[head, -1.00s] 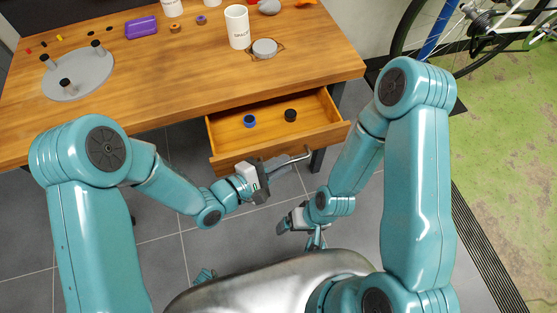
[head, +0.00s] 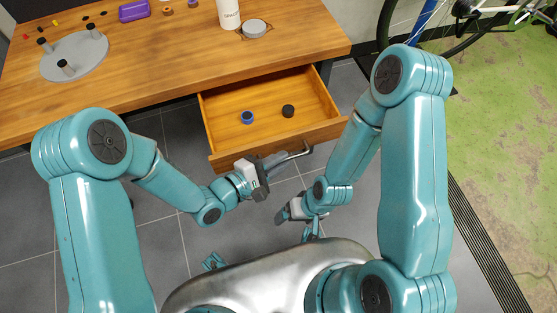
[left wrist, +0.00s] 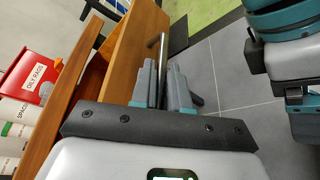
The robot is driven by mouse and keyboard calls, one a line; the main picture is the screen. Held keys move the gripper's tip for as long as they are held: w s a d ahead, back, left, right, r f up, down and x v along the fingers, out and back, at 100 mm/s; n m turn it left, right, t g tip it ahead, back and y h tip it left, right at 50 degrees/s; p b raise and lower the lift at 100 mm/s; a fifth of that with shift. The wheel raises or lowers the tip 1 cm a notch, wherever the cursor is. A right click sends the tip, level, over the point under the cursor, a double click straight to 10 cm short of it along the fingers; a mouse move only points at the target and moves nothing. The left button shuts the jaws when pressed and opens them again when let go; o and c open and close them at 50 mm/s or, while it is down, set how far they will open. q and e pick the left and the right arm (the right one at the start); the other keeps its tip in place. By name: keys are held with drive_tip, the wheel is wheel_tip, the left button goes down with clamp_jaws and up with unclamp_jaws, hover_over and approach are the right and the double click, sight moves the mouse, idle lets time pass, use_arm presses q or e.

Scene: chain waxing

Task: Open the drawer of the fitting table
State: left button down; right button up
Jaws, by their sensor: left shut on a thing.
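The wooden fitting table (head: 170,75) fills the upper left of the head view. Its drawer (head: 228,150) is pulled out well beyond the table's front edge. A blue ring-like part (head: 247,117) and a black one (head: 288,111) lie inside it. My left gripper (head: 285,159) is at the drawer front, shut on the metal bar handle (head: 307,149). In the left wrist view the fingers (left wrist: 165,88) close around the handle (left wrist: 156,55), beside the wooden drawer front (left wrist: 125,60). My right gripper (head: 287,212) is apart from the drawer, low in the middle; its jaw opening is unclear.
On the tabletop are a round grey plate with posts (head: 76,57), a purple box (head: 133,10), a white canister (head: 229,14) and a grey tin (head: 254,27). A bicycle (head: 470,20) stands at the upper right. Grey floor tiles lie between my body and the drawer.

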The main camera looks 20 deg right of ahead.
use_arm(q)
drive_tip(key=c, duration=1.2)
unclamp_jaws()
drive_tip(key=shift+a, duration=0.1)
drive_tip(key=p+v, duration=0.3)
drive_tip(key=v, duration=1.3)
drive_tip(key=shift+a, duration=0.1)
drive_tip(key=shift+r, duration=0.1)
